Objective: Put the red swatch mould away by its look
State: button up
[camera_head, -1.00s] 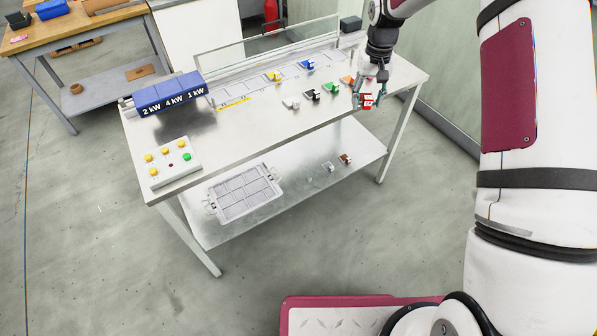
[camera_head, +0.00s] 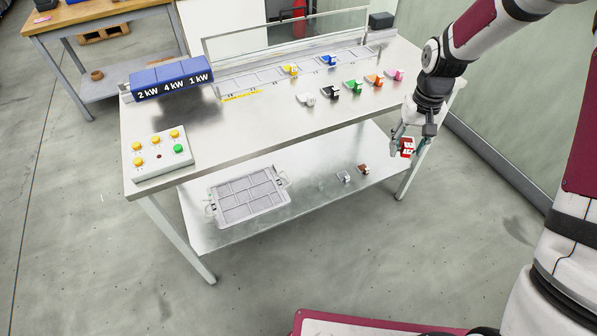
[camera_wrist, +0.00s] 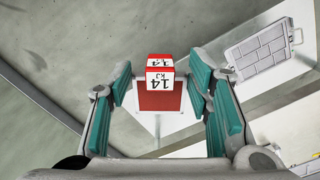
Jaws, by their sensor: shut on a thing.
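The red swatch mould (camera_head: 406,147) is held in my gripper (camera_head: 406,143), out past the right part of the bench's front edge and apart from the bench. In the wrist view the mould (camera_wrist: 159,96) sits between the two green-padded fingers (camera_wrist: 160,92). It has a red body with white label faces reading "14 kJ". A yellow mould (camera_head: 290,70) and a blue mould (camera_head: 329,60) are in the row of outlined pads (camera_head: 262,79) at the back of the bench. White (camera_head: 305,99), black (camera_head: 330,91), green (camera_head: 355,87), orange (camera_head: 374,80) and pink (camera_head: 397,74) moulds stand in front.
The lower shelf (camera_head: 310,190) bears a grey compartmented tray (camera_head: 247,196), a grey mould (camera_head: 344,177) and a brown mould (camera_head: 364,169). A button panel (camera_head: 158,156) and a blue kW-labelled unit (camera_head: 172,80) stand at the bench's left. A clear upright panel (camera_head: 286,38) runs behind the pads.

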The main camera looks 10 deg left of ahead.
jog(key=w+a+f+n+b, duration=0.1)
jog(key=w+a+f+b, duration=0.2)
jog(key=a+f+b, duration=0.5)
jog(key=w+a+f+n+b, duration=0.15)
jog(key=f+b, duration=0.45)
jog(key=f, duration=0.7)
jog(key=w+a+f+n+b, duration=0.1)
jog(key=w+a+f+b, duration=0.25)
jog(key=f+b, duration=0.5)
jog(key=a+f+n+b, duration=0.1)
jog(key=a+f+b, duration=0.35)
jog(key=f, duration=0.45)
jog(key=s+a+f+n+b, duration=0.1)
jog(key=a+f+b, duration=0.35)
jog(key=f, duration=0.35)
jog(key=a+f+n+b, duration=0.1)
jog(key=a+f+b, duration=0.35)
jog(key=f, duration=0.45)
jog(key=b, duration=0.5)
send_over(305, 197)
jog(key=s, duration=0.1)
jog(key=shift+s+d+f, duration=0.1)
jog(key=shift+s+f, duration=0.1)
jog(key=shift+f, duration=0.55)
jog(key=shift+w+b, duration=0.3)
jog(key=shift+w, duration=0.3)
jog(key=shift+f+b, duration=1.15)
jog(key=shift+f, duration=0.6)
jog(key=shift+r, duration=0.1)
